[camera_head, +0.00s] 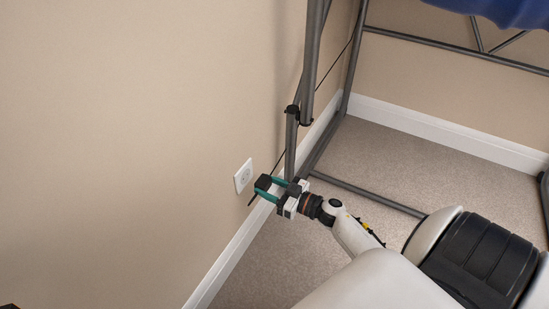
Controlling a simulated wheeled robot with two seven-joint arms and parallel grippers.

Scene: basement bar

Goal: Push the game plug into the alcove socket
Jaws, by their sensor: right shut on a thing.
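The alcove socket (243,175) is a white square plate on the beige wall, a little above the baseboard. My right gripper (262,188), with teal fingers and dark tips, is just right of and slightly below the socket in the picture. It is shut on the game plug, a small dark piece mostly hidden between the fingertips. A thin dark cord (278,163) runs from near the fingers up beside the metal frame. The gap between plug and socket looks small; I cannot tell whether they touch. My left gripper is out of view.
A grey metal tube frame (311,65) stands close to the wall, just above and behind my right gripper. Blue cloth (500,10) hangs at the top right. A white baseboard (225,264) runs along the wall. The carpet (380,157) under the frame is bare.

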